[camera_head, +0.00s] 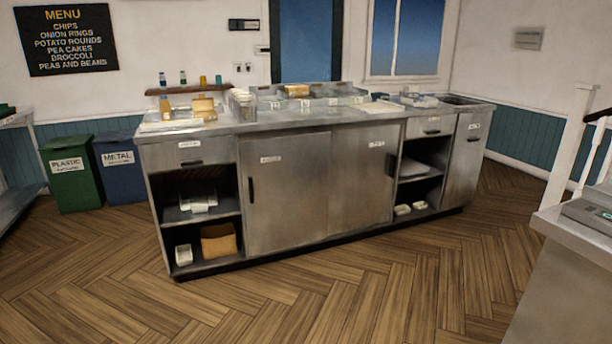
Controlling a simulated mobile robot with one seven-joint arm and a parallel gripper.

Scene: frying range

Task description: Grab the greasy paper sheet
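Flat pale sheets (170,126) lie on the left end of the steel counter (290,121), in front of some tan boxes. Another flat pale piece (378,107) lies on the counter right of the middle. Both are too small to tell whether either is the greasy paper sheet. My gripper is not in view.
The counter top also holds a steel tray unit (300,102) and a sink (462,100) at the right end. Green (75,172) and blue (121,168) bins stand left. Another worktop (572,236) is at right. The wood floor (290,300) in front is clear.

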